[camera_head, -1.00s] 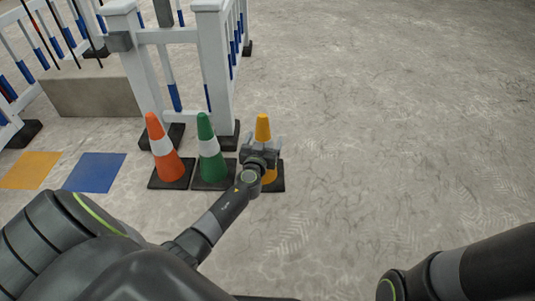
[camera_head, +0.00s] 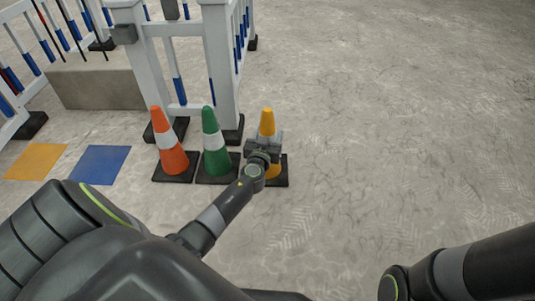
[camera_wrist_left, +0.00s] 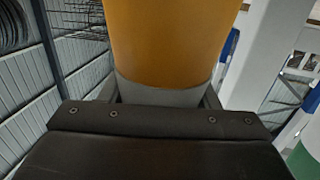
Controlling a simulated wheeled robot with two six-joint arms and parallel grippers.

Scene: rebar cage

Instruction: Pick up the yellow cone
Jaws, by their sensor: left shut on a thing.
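The yellow cone (camera_head: 267,122) stands upright on its dark square base (camera_head: 281,181), at the right end of a row of cones. My left gripper (camera_head: 264,143) is shut on the cone around its upper middle, and it hides the cone's middle part. In the left wrist view the yellow cone (camera_wrist_left: 170,45) fills the top centre, with its grey-white band between the fingers. Only a link of my right arm shows at the lower right of the head view; its gripper is out of view.
A green cone (camera_head: 214,156) and an orange cone (camera_head: 171,155) stand close to the left. A white fence (camera_head: 222,75) rises behind them. A yellow floor square (camera_head: 36,161) and a blue floor square (camera_head: 99,165) lie at left. The floor to the right is clear.

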